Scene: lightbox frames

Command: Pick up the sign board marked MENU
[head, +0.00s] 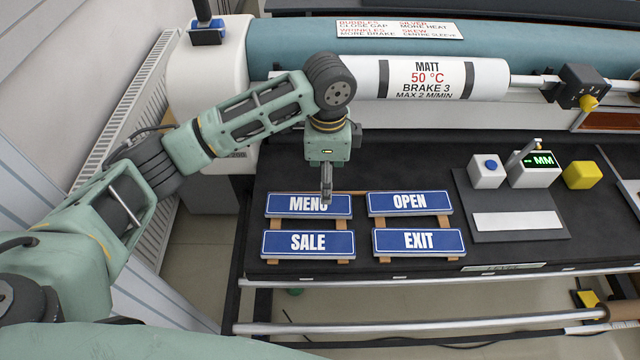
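The blue sign board marked MENU (290,206) lies at the back left of a group of blue boards on wooden strips on the black table. My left gripper (326,198) points down over the right part of the MENU board, and its fingertips cover part of the last letter. The fingers look close together. I cannot tell whether they touch the board or whether anything is between them. My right gripper is not in view.
Boards marked OPEN (380,203), SALE (340,244) and EXIT (455,241) lie beside it. A laminator roller (490,78) runs behind. A gauge reading MM (535,182) and a yellow block (582,175) stand at right. A metal bar (420,323) runs along the front.

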